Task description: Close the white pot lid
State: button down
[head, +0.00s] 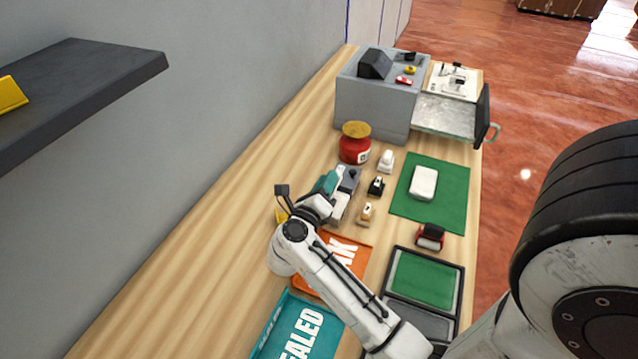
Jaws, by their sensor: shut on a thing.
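No pot that I can clearly name as the white pot shows. A small white item (386,161) stands beside the red pot, too small to tell if it has a lid. My gripper (335,198) is at the grey-and-teal holder (348,178) on the wooden counter. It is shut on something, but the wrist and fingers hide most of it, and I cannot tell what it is. A yellow piece (281,214) shows partly behind my wrist.
A red pot (355,150) with a yellow top stands behind. A white block (423,183) lies on a green mat (455,200). Small black (376,186) and tan-white (366,213) items stand between. Orange (350,250) and teal (305,330) trays lie nearer. The counter's left side is clear.

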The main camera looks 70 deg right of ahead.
jog(key=shift+s+a+f+m+b, duration=0.1)
jog(key=shift+s+f+m+b, duration=0.25)
jog(key=shift+m+b, duration=0.35)
jog(key=shift+s+d+f+m+b, duration=0.15)
jog(key=shift+s+m+b, duration=0.3)
jog(key=shift+m, duration=0.45)
jog(key=shift+s+a+f+m+b, duration=0.15)
jog(key=shift+s+f+m+b, duration=0.2)
jog(key=shift+m+b, duration=0.35)
jog(key=c, duration=1.1)
grip_release()
jog(key=shift+a, duration=0.15)
jog(key=a, duration=0.3)
jog(key=a+b, duration=0.1)
jog(key=a, duration=0.6)
jog(key=shift+w+a, duration=0.3)
jog(key=shift+r, duration=0.1)
